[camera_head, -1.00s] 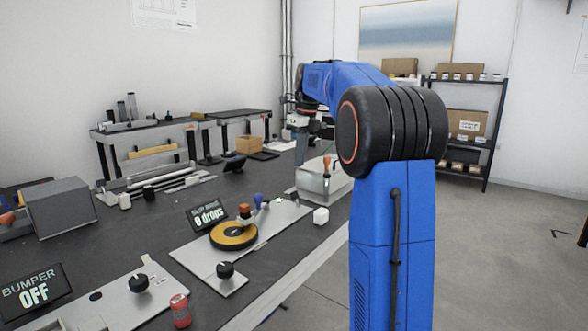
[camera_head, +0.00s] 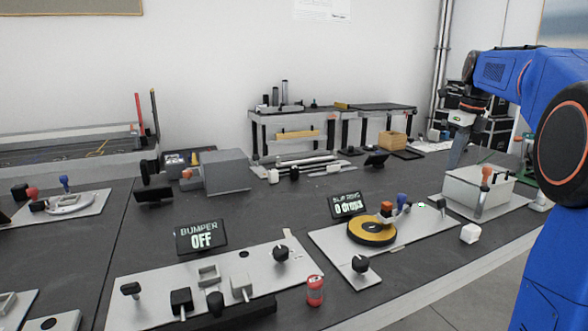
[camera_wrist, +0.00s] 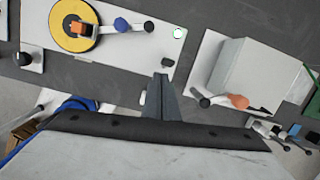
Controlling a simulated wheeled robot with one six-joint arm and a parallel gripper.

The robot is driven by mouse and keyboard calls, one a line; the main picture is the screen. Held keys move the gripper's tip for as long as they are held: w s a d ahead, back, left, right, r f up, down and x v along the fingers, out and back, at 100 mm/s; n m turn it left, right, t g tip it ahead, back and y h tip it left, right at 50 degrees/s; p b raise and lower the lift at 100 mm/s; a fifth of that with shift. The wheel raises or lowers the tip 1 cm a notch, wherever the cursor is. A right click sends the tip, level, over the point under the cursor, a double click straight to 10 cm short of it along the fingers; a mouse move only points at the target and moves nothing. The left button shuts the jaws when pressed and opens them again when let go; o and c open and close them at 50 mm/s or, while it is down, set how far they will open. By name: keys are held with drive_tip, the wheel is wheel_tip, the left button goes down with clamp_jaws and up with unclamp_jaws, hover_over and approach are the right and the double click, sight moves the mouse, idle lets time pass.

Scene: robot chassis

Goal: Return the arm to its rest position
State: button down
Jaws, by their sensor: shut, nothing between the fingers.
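My blue arm stands at the right of the head view, with its forearm reaching back over the far right of the bench.
The slip-ring plate (camera_head: 325,240) carries a yellow disc (camera_head: 362,234). The grey box (camera_head: 470,201) has an orange-topped lever (camera_head: 486,178). A white cube (camera_head: 470,233) and a red can (camera_head: 315,291) sit near the front edge. The bumper display (camera_head: 201,237) reads OFF. Open floor lies right of the bench.

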drive_tip(key=s+a+f+n+t, duration=0.1)
drive_tip(key=s+a+f+n, duration=0.2)
drive_tip(key=s+a+n, duration=0.45)
drive_tip(key=s+a+f+n, duration=0.3)
drive_tip(key=s+a+n, duration=0.4)
drive_tip(key=s, duration=0.2)
drive_tip(key=s+a+f+n+t, duration=0.1)
drive_tip(key=s+a+f+n, duration=0.2)
drive_tip(key=s+f+n, duration=0.5)
drive_tip(key=s+a+f+n+t, duration=0.1)
drive_tip(key=s+a+f+n, duration=0.3)
drive_tip(key=s+f+n, duration=0.3)
drive_tip(key=s+f, duration=0.2)
drive_tip(key=s, duration=0.2)
drive_tip(key=shift+s+n+h, duration=0.15)
drive_tip(key=shift+n+h, duration=0.15)
drive_tip(key=shift+n, duration=0.05)
